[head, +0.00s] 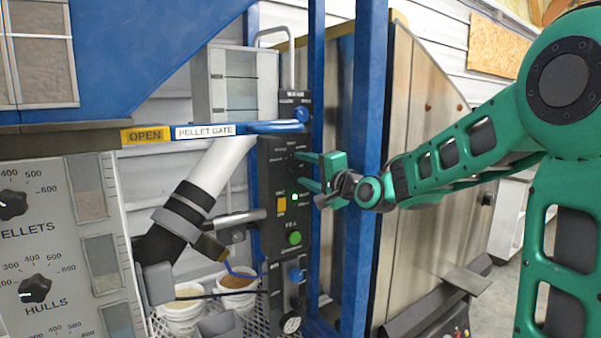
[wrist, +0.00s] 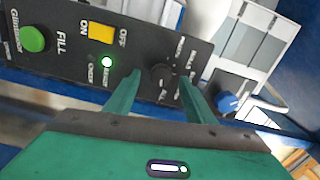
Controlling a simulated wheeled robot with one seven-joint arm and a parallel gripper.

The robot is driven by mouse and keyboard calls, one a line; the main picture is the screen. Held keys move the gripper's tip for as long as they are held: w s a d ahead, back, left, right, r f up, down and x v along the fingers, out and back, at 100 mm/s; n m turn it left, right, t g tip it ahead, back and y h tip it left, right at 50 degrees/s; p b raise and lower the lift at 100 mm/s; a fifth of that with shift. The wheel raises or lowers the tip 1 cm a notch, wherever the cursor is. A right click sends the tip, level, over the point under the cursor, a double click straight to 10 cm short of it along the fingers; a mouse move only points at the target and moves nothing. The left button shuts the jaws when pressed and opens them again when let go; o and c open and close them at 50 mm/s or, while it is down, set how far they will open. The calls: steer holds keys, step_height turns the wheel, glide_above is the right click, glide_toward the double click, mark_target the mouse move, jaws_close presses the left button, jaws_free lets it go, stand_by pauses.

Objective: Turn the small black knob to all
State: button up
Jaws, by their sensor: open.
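The small black knob (wrist: 160,75) sits on the black control panel (wrist: 60,60) in the wrist view. Small white labels ring it, too small to read surely, and I cannot tell where its pointer stands. My gripper (wrist: 157,84) is open, with one finger on each side of the knob. A gap seems to show beside each finger; contact is unclear. In the head view my gripper (head: 301,170) reaches the upper part of the panel (head: 268,225) from the right, and the knob cannot be made out there.
The panel also carries a yellow switch (wrist: 101,33), a lit white lamp (wrist: 107,62), a green button (wrist: 33,38) and a blue knob (wrist: 228,101). A blue post (head: 364,130) stands close to my arm. A blue pellet gate handle (head: 275,127) lies above my gripper.

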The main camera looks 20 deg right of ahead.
steer(key=v, duration=0.8)
steer(key=shift+s+d, duration=0.15)
steer(key=shift+s, duration=0.05)
steer(key=shift+f, duration=0.1)
steer(key=s+d+f+n+g+h, duration=0.3)
steer(key=s+d+f+g, duration=0.2)
steer(key=s+f, duration=0.35)
steer(key=s+d+f+n+g+h, duration=0.2)
steer(key=s+d+f+g, duration=0.3)
steer(key=s+f, duration=0.4)
steer(key=s+d+f+g, duration=0.2)
steer(key=s+f+g, duration=0.1)
steer(key=s, duration=0.8)
steer(key=s+d+f+n+g, duration=0.1)
steer(key=s+f+g, duration=0.3)
steer(key=s, duration=0.7)
steer(key=shift+s+d, duration=0.2)
steer(key=shift+d, duration=0.35)
